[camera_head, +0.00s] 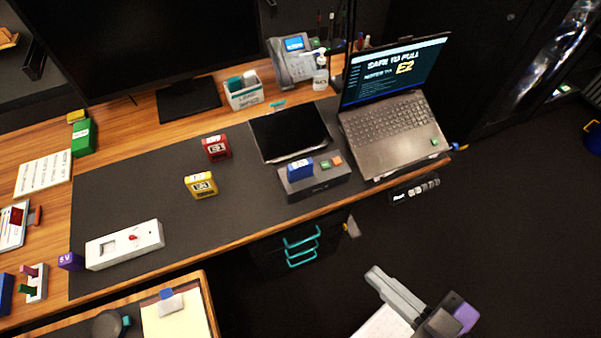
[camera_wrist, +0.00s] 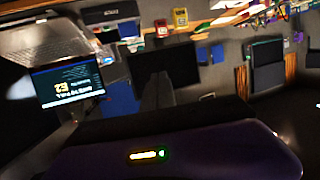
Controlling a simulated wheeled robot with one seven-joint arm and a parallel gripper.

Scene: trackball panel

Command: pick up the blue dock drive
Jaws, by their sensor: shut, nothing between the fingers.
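The blue dock drive (camera_head: 300,169) stands upright in the top of a dark grey dock (camera_head: 318,186) near the front edge of the desk, in the head view. A green and an orange piece sit beside it on the dock. My gripper (camera_head: 373,273) is at the lower right of the head view, off the desk's front edge and well apart from the drive. It is shut and empty. In the wrist view the dock (camera_wrist: 110,13) shows small at the top, but I cannot make out the drive for certain.
An open laptop (camera_head: 390,125) stands right of the dock, and a dark tablet (camera_head: 290,132) lies behind it. Red (camera_head: 216,147) and yellow (camera_head: 201,184) blocks stand to the left. The dark mat between them is clear. A drawer with teal handles (camera_head: 301,246) is below the desk edge.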

